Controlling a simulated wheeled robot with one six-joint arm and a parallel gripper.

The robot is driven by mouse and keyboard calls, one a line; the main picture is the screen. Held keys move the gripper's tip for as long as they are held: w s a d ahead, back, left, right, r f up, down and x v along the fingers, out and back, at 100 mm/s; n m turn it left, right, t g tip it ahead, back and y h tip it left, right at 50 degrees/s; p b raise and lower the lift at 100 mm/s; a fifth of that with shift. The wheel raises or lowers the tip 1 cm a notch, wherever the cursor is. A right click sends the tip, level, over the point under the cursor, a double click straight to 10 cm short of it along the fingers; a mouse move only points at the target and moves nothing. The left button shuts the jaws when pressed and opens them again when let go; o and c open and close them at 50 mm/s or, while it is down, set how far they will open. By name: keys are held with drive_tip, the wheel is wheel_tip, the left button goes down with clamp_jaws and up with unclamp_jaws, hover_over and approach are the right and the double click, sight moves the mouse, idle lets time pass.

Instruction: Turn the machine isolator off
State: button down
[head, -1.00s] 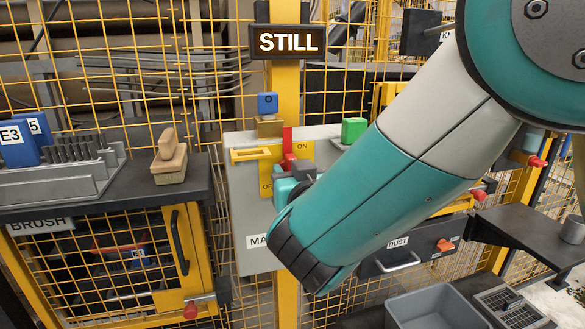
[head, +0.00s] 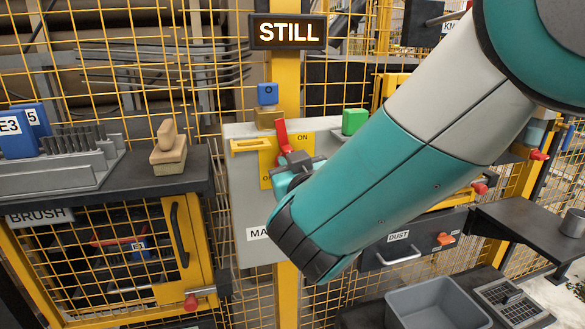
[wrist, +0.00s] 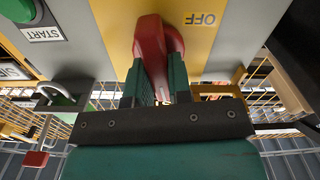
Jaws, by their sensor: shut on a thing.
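The machine isolator is a grey box (head: 243,205) on a yellow post, with a yellow plate (head: 265,165) marked ON at the top and OFF lower down. Its red handle (head: 283,138) points up toward ON, tilted slightly left. My gripper (head: 290,165) is at the plate, partly hidden by my arm. In the wrist view my gripper's green fingers (wrist: 160,85) are shut on the red handle (wrist: 152,50), one on each side. The OFF mark (wrist: 201,19) shows upside down beside the handle.
A sign reading STILL (head: 288,31) hangs above. A brush (head: 168,150) lies on the left shelf. A grey bin (head: 435,305) stands lower right. A START button (wrist: 18,10) is near the handle.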

drive_tip(key=n, duration=0.4)
drive_tip(key=shift+a+f+n+b, duration=0.1)
drive_tip(key=shift+a+n+b, duration=0.1)
drive_tip(key=shift+n+b, duration=0.15)
drive_tip(key=n, duration=0.3)
drive_tip(key=shift+s+a+n, duration=0.1)
drive_tip(key=shift+n, duration=0.15)
drive_tip(key=n+p, duration=0.1)
drive_tip(key=n, duration=0.3)
drive_tip(key=shift+f, duration=0.15)
drive_tip(key=shift+f+n+p, duration=0.15)
drive_tip(key=shift+n+p, duration=0.35)
drive_tip(key=shift+n, duration=1.3)
drive_tip(key=c, duration=1)
unclamp_jaws()
drive_tip(key=shift+a, duration=0.1)
drive_tip(key=shift+c, duration=0.2)
